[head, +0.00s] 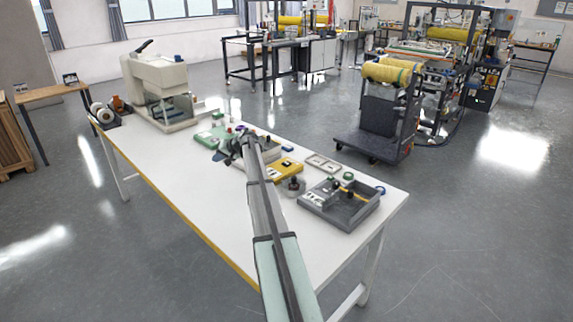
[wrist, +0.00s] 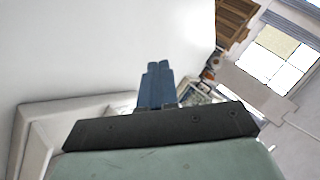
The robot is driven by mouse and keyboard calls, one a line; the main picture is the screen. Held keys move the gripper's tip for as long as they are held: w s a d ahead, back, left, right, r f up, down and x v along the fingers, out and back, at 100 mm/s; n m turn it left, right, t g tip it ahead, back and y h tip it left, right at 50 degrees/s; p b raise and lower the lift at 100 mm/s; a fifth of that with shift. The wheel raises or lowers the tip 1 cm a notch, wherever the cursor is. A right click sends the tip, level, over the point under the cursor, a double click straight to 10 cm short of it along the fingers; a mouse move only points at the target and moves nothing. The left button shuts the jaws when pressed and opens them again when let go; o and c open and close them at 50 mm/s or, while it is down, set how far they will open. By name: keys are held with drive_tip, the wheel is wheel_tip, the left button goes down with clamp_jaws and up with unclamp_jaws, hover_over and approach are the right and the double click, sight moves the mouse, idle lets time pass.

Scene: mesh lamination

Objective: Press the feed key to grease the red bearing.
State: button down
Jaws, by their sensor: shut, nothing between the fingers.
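My gripper (wrist: 158,66) shows in the wrist view as two blue fingers pressed side by side, with nothing between them. In the head view its dark end (head: 230,155) is over the middle of the white table, close to a green device (head: 207,138). A yellow device (head: 288,168) is just right of my arm, and a grey tray-like unit (head: 340,204) with small knobs is farther right. I cannot tell which part is the feed key or the red bearing at this size. My arm and gripper hide part of the table's middle.
The white table (head: 165,166) is clear along its left front. A large cream press (head: 153,85) stands at its far left end, beside rolls (head: 103,112). A blue ring (head: 380,190) lies near the right edge. A dark cart (head: 385,120) with yellow rolls stands behind the table.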

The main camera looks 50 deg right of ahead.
drive_tip(key=s+d+r+h, duration=0.15)
drive_tip(key=s+d, duration=0.25)
drive_tip(key=d, duration=0.4)
drive_tip(key=s+d+r, duration=0.2)
drive_tip(key=s+d, duration=0.2)
drive_tip(key=d, duration=0.3)
wheel_tip(320, 180, up, 3)
drive_tip(key=h, duration=0.1)
hover_over(288, 163)
drive_tip(key=shift+s+f+g, duration=0.15)
drive_tip(key=shift+s+g, duration=0.05)
drive_tip(key=shift+g, duration=0.1)
drive_tip(key=shift+f, duration=0.2)
drive_tip(key=shift+f, duration=4.25)
drive_tip(key=shift+f, duration=0.1)
drive_tip(key=shift+f, duration=0.3)
drive_tip(key=shift+f, duration=0.6)
drive_tip(key=shift+r, duration=1)
